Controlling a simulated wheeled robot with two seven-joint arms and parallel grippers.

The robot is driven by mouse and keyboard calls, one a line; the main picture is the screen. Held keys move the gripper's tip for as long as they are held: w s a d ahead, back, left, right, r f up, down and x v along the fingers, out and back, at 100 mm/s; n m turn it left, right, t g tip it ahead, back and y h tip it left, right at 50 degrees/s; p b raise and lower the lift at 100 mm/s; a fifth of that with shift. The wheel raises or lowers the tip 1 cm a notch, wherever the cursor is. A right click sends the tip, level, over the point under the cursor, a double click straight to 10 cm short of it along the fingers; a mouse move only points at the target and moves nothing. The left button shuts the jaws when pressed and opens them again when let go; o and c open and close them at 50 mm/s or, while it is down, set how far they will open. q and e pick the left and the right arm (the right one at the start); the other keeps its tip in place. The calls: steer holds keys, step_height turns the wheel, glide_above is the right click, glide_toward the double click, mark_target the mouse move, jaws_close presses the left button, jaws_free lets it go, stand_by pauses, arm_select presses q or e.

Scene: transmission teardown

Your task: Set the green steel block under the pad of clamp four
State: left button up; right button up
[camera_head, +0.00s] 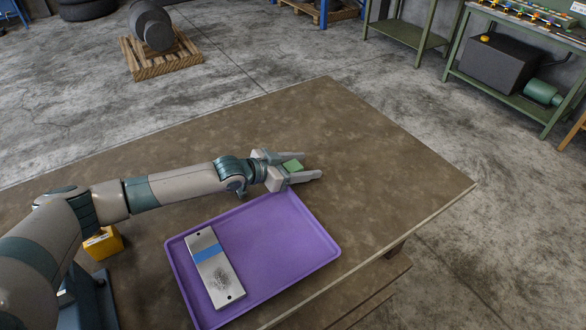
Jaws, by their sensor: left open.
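The green steel block (293,165) is a small block by the far corner of the purple tray, seen between the fingers of my left gripper (311,164). The gripper is open, with one finger on each side of the block. I cannot tell whether the fingers touch it, or whether it rests on the table. My right gripper is not in view. I cannot make out clamp four or its pad in this view.
A purple tray (290,255) holds a metal plate (222,280) with a blue stripe. A yellow object (103,243) stands partly behind my left arm. The brown table (390,165) is clear to the right and behind. Green benches (520,92) stand beyond it.

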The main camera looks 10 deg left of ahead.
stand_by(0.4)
arm_select(q)
steer(key=c, duration=1.4)
steer(key=shift+r, duration=0.1)
jaws_close()
steer(key=shift+r, duration=0.1)
steer(key=shift+r+b, duration=0.45)
steer(key=r, duration=0.1)
steer(key=r+b, duration=0.1)
steer(key=r, duration=0.1)
steer(key=shift+d+b, duration=0.3)
steer(key=w+d+r+b, duration=0.2)
steer(key=d+r+b, duration=0.2)
steer(key=d+r, duration=0.3)
steer(key=d, duration=0.4)
steer(key=shift+w, duration=0.15)
